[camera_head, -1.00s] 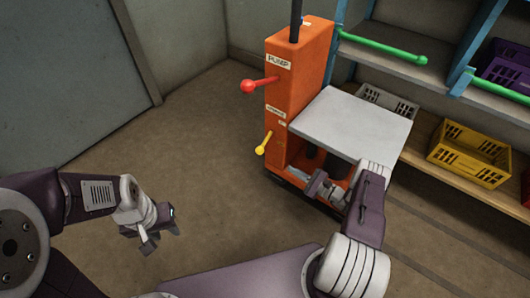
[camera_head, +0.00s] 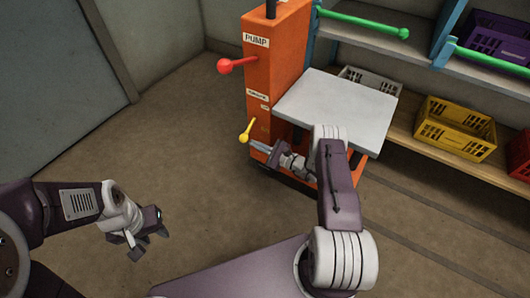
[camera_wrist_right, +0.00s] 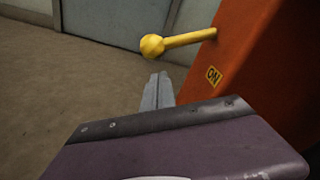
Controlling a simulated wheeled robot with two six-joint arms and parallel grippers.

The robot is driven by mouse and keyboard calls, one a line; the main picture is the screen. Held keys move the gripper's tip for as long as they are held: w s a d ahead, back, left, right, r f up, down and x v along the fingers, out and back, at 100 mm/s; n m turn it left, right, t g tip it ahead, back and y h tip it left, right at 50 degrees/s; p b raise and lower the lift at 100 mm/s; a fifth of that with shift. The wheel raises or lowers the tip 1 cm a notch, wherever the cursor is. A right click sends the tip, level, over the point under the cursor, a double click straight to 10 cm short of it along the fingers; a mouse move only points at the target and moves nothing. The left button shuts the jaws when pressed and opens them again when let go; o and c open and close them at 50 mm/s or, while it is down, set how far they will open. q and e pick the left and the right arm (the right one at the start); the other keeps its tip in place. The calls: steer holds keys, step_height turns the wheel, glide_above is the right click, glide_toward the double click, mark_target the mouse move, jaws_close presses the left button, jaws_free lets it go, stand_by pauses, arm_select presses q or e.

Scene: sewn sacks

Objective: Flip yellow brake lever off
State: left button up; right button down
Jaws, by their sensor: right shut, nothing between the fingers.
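The yellow brake lever (camera_head: 246,131) sticks out from the lower front of the orange pump unit (camera_head: 271,75), its ball end low and to the left. In the right wrist view, the yellow lever (camera_wrist_right: 183,41) shows its round knob above the fingertips. An "ON" label (camera_wrist_right: 213,76) is on the orange face below its base. My right gripper (camera_head: 256,147) is shut and empty, just below the lever; in the right wrist view its tips (camera_wrist_right: 157,88) sit under the knob with a small visible gap. My left gripper (camera_head: 148,243) is open and empty, away at the lower left.
A red-knobbed lever (camera_head: 236,64) sticks out higher on the unit. A grey platform (camera_head: 335,107) juts from its right side. Shelves with a yellow crate (camera_head: 456,128) and green bars (camera_head: 363,22) stand at the right. The floor to the left is clear.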

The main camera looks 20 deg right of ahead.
steer(key=shift+a+r, duration=0.4)
steer(key=shift+r, duration=0.2)
step_height(320, 180, up, 11)
steer(key=s+a+m+p, duration=0.1)
steer(key=a+m+p, duration=0.1)
steer(key=m+p, duration=0.6)
steer(key=p, duration=0.5)
steer(key=shift+s+r+m+g+y, duration=0.2)
steer(key=shift+s+m+g+y, duration=0.1)
steer(key=shift+s, duration=0.1)
steer(key=shift+w+r, duration=0.1)
steer(key=shift+r, duration=0.05)
